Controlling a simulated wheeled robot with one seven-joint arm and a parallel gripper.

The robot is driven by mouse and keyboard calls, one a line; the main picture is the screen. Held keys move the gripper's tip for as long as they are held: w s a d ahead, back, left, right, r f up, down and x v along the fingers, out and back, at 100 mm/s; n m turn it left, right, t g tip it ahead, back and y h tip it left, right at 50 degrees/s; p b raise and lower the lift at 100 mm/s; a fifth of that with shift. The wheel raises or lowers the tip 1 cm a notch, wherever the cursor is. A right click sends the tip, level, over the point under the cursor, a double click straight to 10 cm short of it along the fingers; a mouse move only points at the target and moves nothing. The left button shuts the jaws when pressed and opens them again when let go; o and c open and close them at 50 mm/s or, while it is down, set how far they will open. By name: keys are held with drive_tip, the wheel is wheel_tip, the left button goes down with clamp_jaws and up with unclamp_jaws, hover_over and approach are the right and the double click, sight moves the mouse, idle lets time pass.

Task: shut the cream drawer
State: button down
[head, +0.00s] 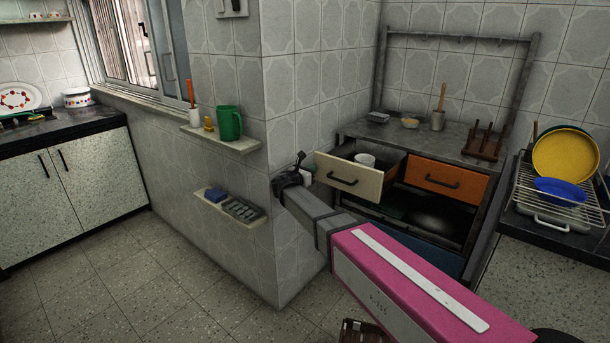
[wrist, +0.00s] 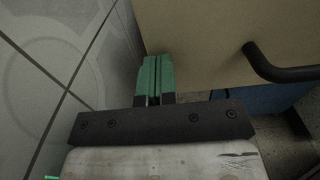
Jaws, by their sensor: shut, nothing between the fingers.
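The cream drawer (head: 325,173) stands pulled out from the grey steel unit, with a white cup (head: 365,160) inside it. Its dark bar handle (head: 342,180) shows on the front. In the wrist view the cream drawer front (wrist: 205,40) fills the upper right, with the handle (wrist: 275,66) at the right. My gripper (head: 300,160) is just left of the drawer front in the head view. Its green fingers (wrist: 156,62) are together and empty, near the front's lower left edge. I cannot tell whether they touch it.
The tiled wall corner (head: 285,110) is close on my gripper's left. An orange drawer (head: 445,178) sits shut beside the cream one, above an open dark shelf. A green mug (head: 229,123) stands on a wall shelf. A dish rack (head: 560,205) is at right.

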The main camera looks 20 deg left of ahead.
sight(340, 153)
drive_tip(key=x, duration=2.1)
drive_tip(key=shift+w, duration=0.2)
drive_tip(key=shift+s, duration=0.15)
drive_tip(key=shift+s, duration=0.25)
drive_tip(key=v, duration=1.3)
drive_tip(key=s+d+f+m+g, duration=0.3)
drive_tip(key=s+d+f+m, duration=0.15)
drive_tip(key=d, duration=0.55)
drive_tip(key=s+d+f+m+g, duration=0.35)
drive_tip(key=d+m, duration=0.25)
drive_tip(key=d, duration=0.4)
drive_tip(key=s+d+f+m+g, duration=0.4)
drive_tip(key=d+f+m, duration=0.1)
drive_tip(key=d, duration=0.5)
drive_tip(key=s+d+f+m+g+y, duration=0.3)
drive_tip(key=s+d+m, duration=0.3)
drive_tip(key=s+m, duration=0.2)
drive_tip(key=s+d+f+m+g+y, duration=0.3)
drive_tip(key=s+d+m, duration=0.3)
drive_tip(key=s, duration=0.6)
drive_tip(key=shift+m+y, duration=0.4)
drive_tip(key=shift+m, duration=0.65)
